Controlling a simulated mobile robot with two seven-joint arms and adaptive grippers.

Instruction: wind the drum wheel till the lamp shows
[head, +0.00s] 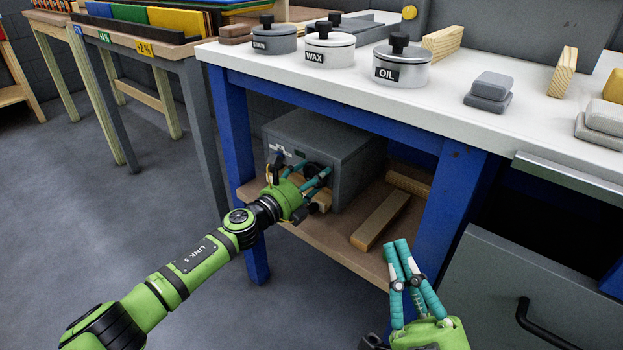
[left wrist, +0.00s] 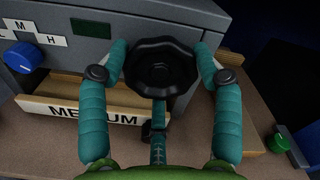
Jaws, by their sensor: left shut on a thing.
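The drum wheel (left wrist: 160,68) is a black lobed handwheel on the front of a grey box (head: 345,150) on the shelf under the workbench. My left gripper (head: 318,178) is at this front, its teal fingers on both sides of the wheel in the left wrist view (left wrist: 160,75), shut on it. A third finger is below the wheel. A dark green rectangle (left wrist: 90,28) on the box front looks unlit; I cannot tell if it is the lamp. My right gripper (head: 396,242) is apart from the box, lower right, with nothing visible between its fingers.
A blue knob (left wrist: 24,57) with letter labels is left of the wheel. A green button (left wrist: 279,143) is at right. A wooden bar (head: 381,220) lies on the shelf. A blue table leg (head: 456,215) stands right.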

